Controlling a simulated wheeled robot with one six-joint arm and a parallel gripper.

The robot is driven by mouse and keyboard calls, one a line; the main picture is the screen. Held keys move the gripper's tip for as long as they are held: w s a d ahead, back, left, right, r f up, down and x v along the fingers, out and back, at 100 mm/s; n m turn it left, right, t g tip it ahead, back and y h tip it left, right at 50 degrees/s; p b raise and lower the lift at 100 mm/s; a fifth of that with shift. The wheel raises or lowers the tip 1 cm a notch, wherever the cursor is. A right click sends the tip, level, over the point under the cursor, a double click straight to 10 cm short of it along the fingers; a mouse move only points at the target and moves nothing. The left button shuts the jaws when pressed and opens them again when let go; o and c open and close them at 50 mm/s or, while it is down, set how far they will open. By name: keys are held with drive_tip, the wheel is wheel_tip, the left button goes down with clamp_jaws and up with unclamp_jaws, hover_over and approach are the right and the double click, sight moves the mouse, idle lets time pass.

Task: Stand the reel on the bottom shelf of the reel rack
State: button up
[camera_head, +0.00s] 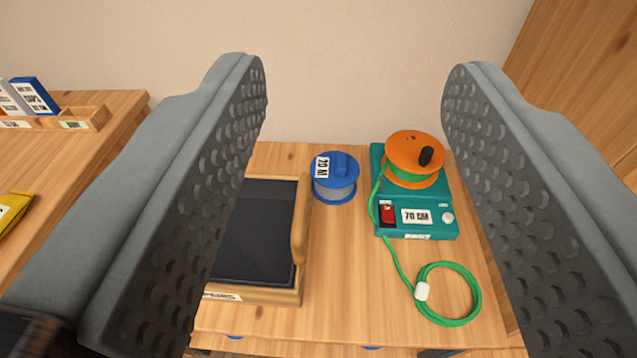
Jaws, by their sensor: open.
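My gripper (353,80) is open and empty, its two grey padded fingers wide apart in the foreground. An orange reel (413,150) with a black knob and green cord sits on a teal winder (417,217) to the right. I cannot tell which reel is the task's one. No reel rack shows clearly in this view.
A wooden tray with a dark mat (301,262) stands left of the blue reel, partly behind my left finger. Green cord (478,292) lies coiled at the front right. Another table (75,160) at the left bears a box holder (97,119) and a yellow item (12,210).

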drive_tip(key=w+f+g, duration=0.3)
drive_tip(key=w+f, duration=0.1)
drive_tip(key=w, duration=0.4)
drive_tip(key=w+f+g, duration=0.3)
drive_tip(key=w, duration=0.5)
drive_tip(key=g, duration=0.7)
approach(342, 161)
drive_tip(key=x, duration=0.9)
clamp_jaws()
